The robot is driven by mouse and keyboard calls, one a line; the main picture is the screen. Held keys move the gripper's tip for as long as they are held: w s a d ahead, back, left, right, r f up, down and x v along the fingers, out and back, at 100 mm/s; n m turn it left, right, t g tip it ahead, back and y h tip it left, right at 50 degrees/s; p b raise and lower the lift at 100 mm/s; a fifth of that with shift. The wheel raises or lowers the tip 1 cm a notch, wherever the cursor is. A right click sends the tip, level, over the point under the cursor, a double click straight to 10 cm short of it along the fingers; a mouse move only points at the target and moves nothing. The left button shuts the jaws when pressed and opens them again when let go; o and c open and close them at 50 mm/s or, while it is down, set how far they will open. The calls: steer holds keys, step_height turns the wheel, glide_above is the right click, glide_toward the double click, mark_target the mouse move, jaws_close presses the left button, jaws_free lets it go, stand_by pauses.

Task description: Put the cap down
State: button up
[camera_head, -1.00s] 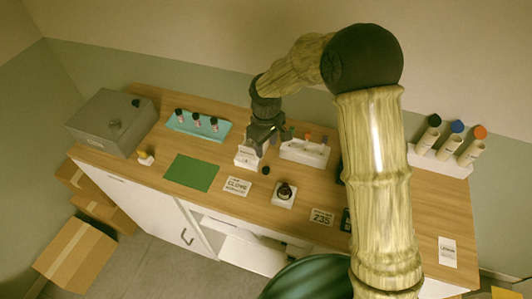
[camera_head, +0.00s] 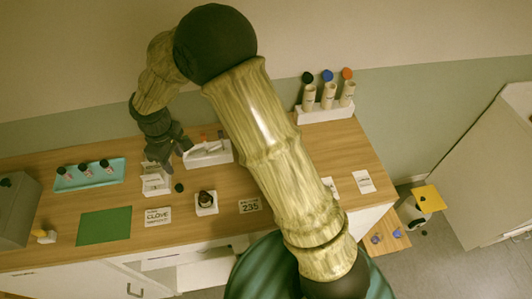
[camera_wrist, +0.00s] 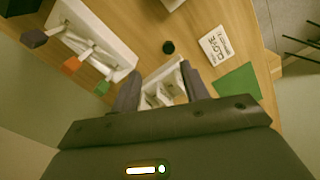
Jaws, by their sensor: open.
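A small dark round cap (camera_head: 179,188) lies on the wooden table, right of a small white holder (camera_head: 156,184). The cap also shows in the wrist view (camera_wrist: 168,47), beyond my fingers and apart from them. My gripper (camera_head: 168,158) is over the white holder. In the wrist view my gripper (camera_wrist: 160,82) has its two dark fingers spread, with the white holder (camera_wrist: 163,84) showing between them and no cap held. Whether the fingers touch the holder is unclear. A dark bottle (camera_head: 206,199) stands on a white square base to the right of the cap.
A white rack (camera_head: 208,157) with coloured-handled tools stands behind the cap. A teal tray (camera_head: 90,180) holds dark-capped bottles at left, behind a green mat (camera_head: 104,225). A clove card (camera_head: 158,217) and a 235 card (camera_head: 249,206) lie in front. Capped tubes (camera_head: 328,95) stand at back right.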

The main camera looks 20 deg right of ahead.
steer(key=s+d+r+m, duration=0.2)
steer(key=s+d+m, duration=0.2)
steer(key=d, duration=0.5)
steer(key=s+d+r+m+t, duration=0.1)
steer(key=s+d+r+m, duration=0.2)
steer(key=d, duration=0.6)
steer(key=s+d+r+m+t, duration=0.1)
steer(key=s+d+m, duration=0.3)
steer(key=d, duration=0.4)
steer(key=shift+s+d+r+m, duration=0.4)
steer(key=shift+s+r, duration=0.45)
steer(key=shift+s, duration=0.05)
steer(key=shift+f+b, duration=0.55)
